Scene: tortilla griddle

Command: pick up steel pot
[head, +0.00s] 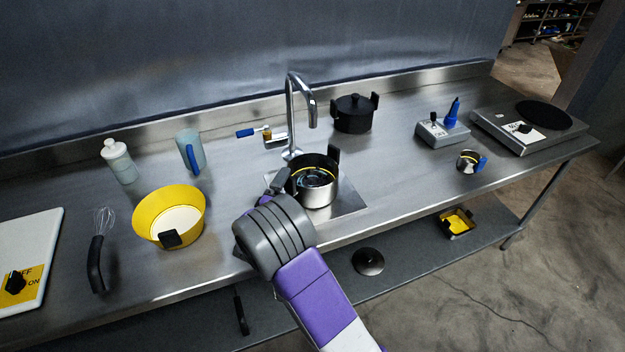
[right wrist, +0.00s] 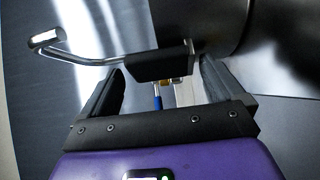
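The steel pot (head: 319,194) stands at the sink below the tap, with dark upright side handles. My right gripper (head: 279,182) is at the pot's left handle, its tips partly hidden by my own wrist. In the right wrist view, the fingers (right wrist: 160,78) are spread apart. The black handle (right wrist: 160,66) lies at the gap between their tips, with no clear sign of being clamped. The pot's steel wall (right wrist: 195,18) shows just beyond. My left gripper is not in view.
The tap (head: 291,112) rises behind the pot. A black lidded pot (head: 353,118) stands behind it to the right. A yellow bowl (head: 150,218), a whisk (head: 97,262) and a blue-handled jug (head: 191,150) are to the left. The counter between the pot and the grey device (head: 442,133) is mostly clear.

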